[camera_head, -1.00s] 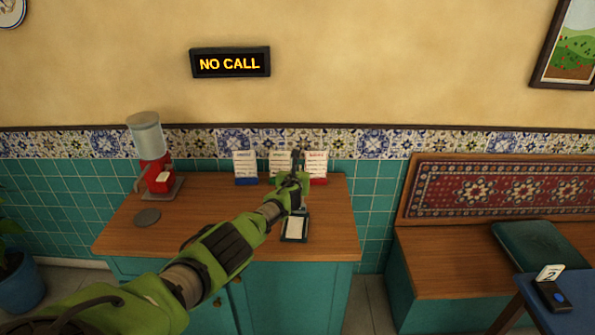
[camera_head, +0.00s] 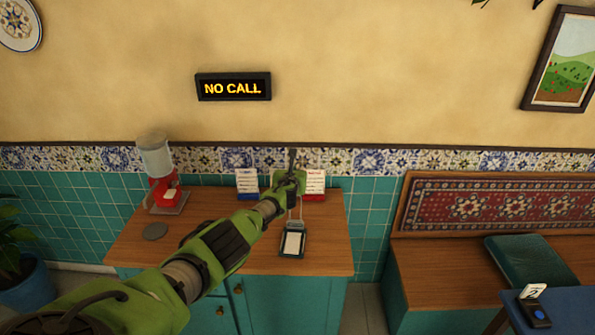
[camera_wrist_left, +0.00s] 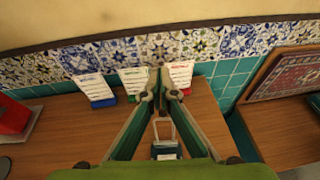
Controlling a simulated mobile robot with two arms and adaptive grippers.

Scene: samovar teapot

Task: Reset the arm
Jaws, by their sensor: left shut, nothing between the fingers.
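My left arm reaches in from the lower left of the head view. Its gripper (camera_head: 292,160) is in front of the cards at the back of the wooden counter (camera_head: 220,262). In the left wrist view the two fingers (camera_wrist_left: 159,72) come together at their tips, shut with nothing held. A small dark device with a pale panel (camera_head: 293,243) lies on the counter below the gripper. My right gripper is not in view.
A blue-based card (camera_head: 247,184) and a red-based card (camera_head: 314,184) stand along the wall; a green-based card (camera_wrist_left: 135,80) is between them. A red dispenser (camera_head: 163,190) and a grey disc (camera_head: 155,231) are at left. A cushioned bench (camera_head: 455,262) is at right.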

